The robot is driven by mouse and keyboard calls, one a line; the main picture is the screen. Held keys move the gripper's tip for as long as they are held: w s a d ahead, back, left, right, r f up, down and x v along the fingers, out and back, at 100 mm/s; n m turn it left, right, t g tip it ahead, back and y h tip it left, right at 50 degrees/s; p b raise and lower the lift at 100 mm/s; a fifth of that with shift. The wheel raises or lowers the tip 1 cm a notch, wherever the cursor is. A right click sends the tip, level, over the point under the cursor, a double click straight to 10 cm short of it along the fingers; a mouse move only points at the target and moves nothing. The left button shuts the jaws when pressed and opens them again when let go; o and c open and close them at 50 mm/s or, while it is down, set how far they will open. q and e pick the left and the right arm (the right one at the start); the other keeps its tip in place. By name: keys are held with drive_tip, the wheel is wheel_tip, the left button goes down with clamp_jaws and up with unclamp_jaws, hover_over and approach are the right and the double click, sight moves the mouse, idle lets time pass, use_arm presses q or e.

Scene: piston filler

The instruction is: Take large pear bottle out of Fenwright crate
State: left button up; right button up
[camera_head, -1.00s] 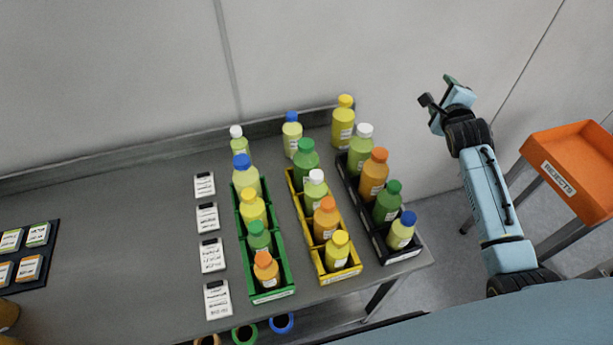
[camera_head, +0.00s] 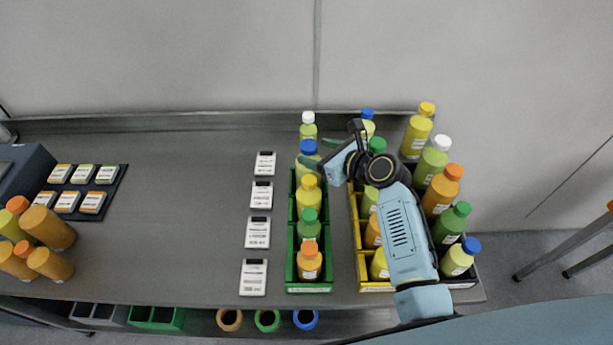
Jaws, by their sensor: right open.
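A green crate (camera_head: 293,240), a yellow crate (camera_head: 376,286) and a black crate (camera_head: 463,282) hold rows of capped juice bottles. Their names are too small to read, so I cannot tell which is Fenwright. Pale yellow-green bottles include a blue-capped one (camera_head: 303,172) at the back of the green crate, a white-capped one (camera_head: 430,165) and a blue-capped one (camera_head: 457,261) in the black crate. I cannot tell which is pear. My right gripper (camera_head: 324,152) is open, above and beside the green crate's blue-capped bottle. My right arm hides much of the yellow crate. My left gripper is out of view.
Label cards (camera_head: 258,231) lie left of the green crate. A dark tray (camera_head: 122,185) of cards and several orange and yellow bottles (camera_head: 50,228) are at left. The table's middle-left is clear.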

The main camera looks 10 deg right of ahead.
sight(304, 145)
drive_tip(key=x, duration=0.3)
drive_tip(key=shift+w+a+r, duration=0.2)
drive_tip(key=shift+w+a, duration=0.1)
drive_tip(key=shift+w+a+f, duration=0.3)
drive_tip(key=shift+w, duration=0.2)
clamp_jaws()
drive_tip(key=shift+r, duration=0.2)
